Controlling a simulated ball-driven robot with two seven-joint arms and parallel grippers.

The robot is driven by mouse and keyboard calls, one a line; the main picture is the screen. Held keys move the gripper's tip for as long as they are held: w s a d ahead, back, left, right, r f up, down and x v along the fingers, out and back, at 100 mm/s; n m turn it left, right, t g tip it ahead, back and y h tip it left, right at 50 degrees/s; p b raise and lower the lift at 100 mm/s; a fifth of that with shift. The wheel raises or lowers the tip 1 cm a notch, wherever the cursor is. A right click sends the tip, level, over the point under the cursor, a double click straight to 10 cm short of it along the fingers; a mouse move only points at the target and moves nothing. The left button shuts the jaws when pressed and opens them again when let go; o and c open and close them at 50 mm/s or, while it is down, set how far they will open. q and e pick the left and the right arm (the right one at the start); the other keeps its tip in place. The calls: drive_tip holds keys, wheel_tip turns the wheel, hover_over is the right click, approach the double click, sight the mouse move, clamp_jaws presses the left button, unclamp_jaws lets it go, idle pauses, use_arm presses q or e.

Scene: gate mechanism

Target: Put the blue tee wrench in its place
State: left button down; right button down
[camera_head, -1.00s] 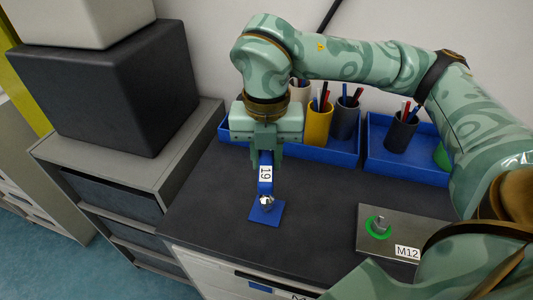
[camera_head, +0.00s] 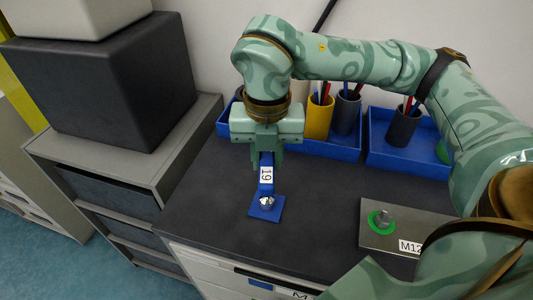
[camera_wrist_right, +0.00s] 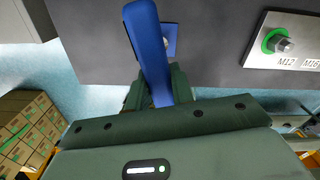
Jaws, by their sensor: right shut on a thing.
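The blue tee wrench (camera_head: 266,187) hangs upright from my right gripper (camera_head: 266,156), with a white label reading 19 and a shiny metal end at the bottom. My right gripper is shut on its upper part. The metal end is at a small blue square pad (camera_head: 262,214) on the dark worktop; I cannot tell whether it touches. In the right wrist view the wrench (camera_wrist_right: 150,50) runs up from between the fingers (camera_wrist_right: 157,95), covering part of the pad (camera_wrist_right: 171,37). My left gripper is not in view.
A metal plate (camera_head: 387,240) marked M12, with a bolt in a green ring (camera_head: 382,220), lies to the right. Blue trays (camera_head: 345,146) with pen cups stand at the back. A black box (camera_head: 110,80) sits on a grey cabinet at the left. Worktop around the pad is clear.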

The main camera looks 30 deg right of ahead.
drive_tip(key=shift+f, duration=0.1)
idle(0.3)
drive_tip(key=c, duration=1.1)
unclamp_jaws()
wheel_tip(320, 180, up, 7)
drive_tip(key=p, duration=0.5)
drive_tip(key=shift+s, duration=0.1)
